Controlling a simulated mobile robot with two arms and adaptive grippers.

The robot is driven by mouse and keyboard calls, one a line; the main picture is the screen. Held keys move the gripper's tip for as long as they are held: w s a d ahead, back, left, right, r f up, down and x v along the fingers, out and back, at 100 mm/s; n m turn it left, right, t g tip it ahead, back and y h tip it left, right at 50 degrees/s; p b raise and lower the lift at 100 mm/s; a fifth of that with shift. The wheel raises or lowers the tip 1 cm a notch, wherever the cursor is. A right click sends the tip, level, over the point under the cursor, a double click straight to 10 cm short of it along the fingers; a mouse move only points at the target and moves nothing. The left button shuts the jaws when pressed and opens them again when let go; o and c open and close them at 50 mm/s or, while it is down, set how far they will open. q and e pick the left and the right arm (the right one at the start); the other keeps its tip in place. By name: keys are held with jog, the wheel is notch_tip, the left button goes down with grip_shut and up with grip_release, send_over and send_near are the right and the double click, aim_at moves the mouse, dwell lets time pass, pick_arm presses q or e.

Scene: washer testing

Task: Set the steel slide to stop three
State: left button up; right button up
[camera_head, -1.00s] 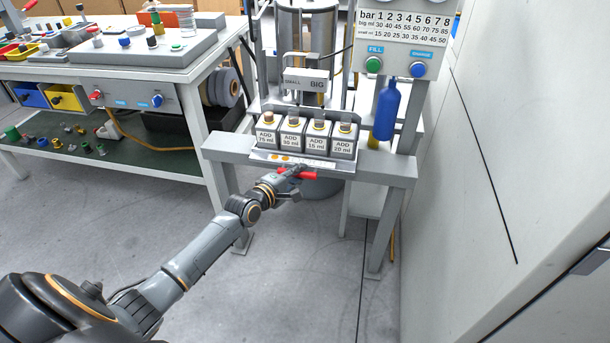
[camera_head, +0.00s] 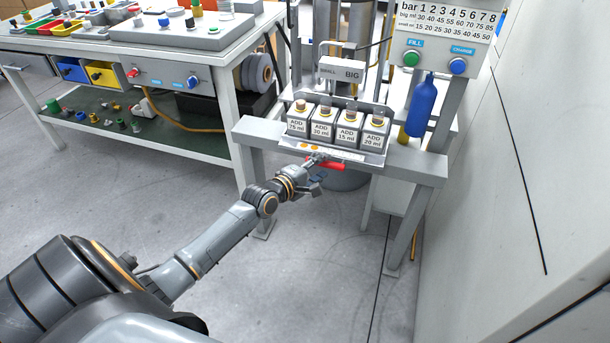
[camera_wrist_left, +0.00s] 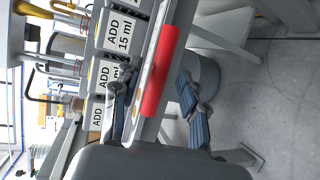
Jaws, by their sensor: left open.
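A pale metal strip with orange spots (camera_head: 311,147) runs below a row of labelled blocks on the grey stand. I cannot tell for sure whether it is the steel slide, and no numbered stops can be read. A red handle (camera_head: 333,166) sticks out at the strip's front edge. My left gripper (camera_head: 322,173) is at this handle. In the left wrist view the red handle (camera_wrist_left: 160,75) lies between the two spread fingers of my left gripper (camera_wrist_left: 153,88). I cannot tell whether either finger touches it. My right gripper is not in view.
The ADD blocks (camera_head: 347,126) stand just above the handle, with the SMALL/BIG sign (camera_head: 342,70) behind. A blue bottle (camera_head: 421,106) is on the right, below the bar table panel (camera_head: 443,28). A workbench (camera_head: 235,100) stands left. The floor in front is clear.

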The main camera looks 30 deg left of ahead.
pick_arm(q)
jog(key=v, duration=0.9)
